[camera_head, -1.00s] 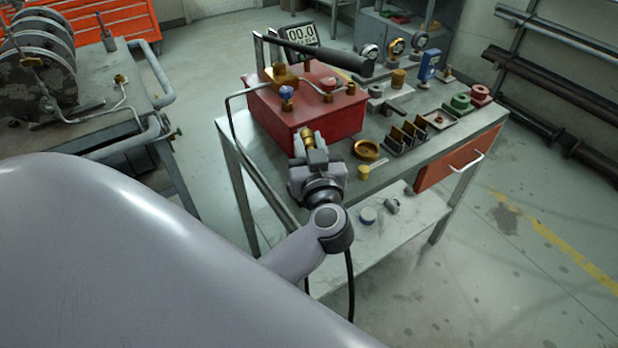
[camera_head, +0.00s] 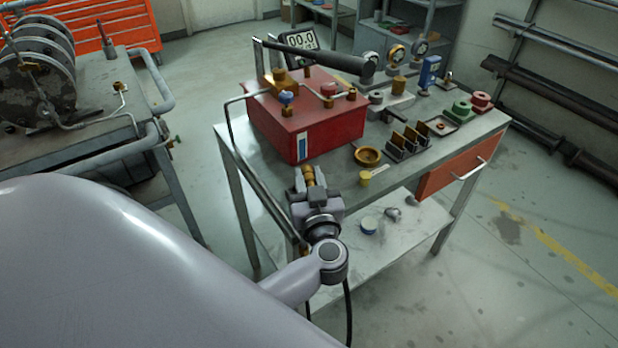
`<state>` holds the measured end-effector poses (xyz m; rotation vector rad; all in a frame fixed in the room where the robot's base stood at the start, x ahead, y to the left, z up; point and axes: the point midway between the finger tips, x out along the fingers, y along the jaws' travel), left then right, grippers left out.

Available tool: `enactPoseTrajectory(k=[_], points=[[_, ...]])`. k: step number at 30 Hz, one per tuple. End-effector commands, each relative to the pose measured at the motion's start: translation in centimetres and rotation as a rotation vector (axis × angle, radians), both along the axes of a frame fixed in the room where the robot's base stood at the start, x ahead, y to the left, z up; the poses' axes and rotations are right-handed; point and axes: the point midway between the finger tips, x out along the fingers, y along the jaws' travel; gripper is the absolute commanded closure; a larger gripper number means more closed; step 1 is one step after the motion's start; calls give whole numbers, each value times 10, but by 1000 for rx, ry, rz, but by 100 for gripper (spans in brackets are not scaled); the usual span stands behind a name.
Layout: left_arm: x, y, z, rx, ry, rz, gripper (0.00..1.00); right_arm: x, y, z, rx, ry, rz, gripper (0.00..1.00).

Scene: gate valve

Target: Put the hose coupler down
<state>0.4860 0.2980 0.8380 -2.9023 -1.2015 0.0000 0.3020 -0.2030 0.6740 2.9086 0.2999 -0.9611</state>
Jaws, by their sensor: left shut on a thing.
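My left gripper (camera_head: 309,185) is at the near left part of the metal workbench (camera_head: 238,143), in front of the red box. It is shut on the hose coupler (camera_head: 308,173), a small brass cylinder that sticks out between the fingertips. The lower part of the coupler is hidden by the fingers. I cannot tell whether the coupler touches the bench top. My right gripper is not in view.
The red pump box (camera_head: 335,122) with a long dark handle stands just behind. A brass ring (camera_head: 368,156), a yellow cup (camera_head: 365,178) and a slotted black rack (camera_head: 408,142) lie to the right. A little bare bench top shows between the gripper and the ring.

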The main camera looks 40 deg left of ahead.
Motion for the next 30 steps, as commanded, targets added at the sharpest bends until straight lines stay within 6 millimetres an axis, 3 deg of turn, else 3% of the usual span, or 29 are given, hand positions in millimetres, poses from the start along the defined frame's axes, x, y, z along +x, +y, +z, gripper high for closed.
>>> enactPoseTrajectory(k=[11,12,14,23,30], points=[[0,0,-10,-1,2,-1,100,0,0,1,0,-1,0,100],[0,0,-11,-2,4,-1,61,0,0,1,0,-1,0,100],[-1,0,-11,-2,5,0,45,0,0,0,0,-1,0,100],[-1,1,-12,-4,8,2,45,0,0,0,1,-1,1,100],[-2,0,2,-3,7,2,45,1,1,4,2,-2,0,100]])
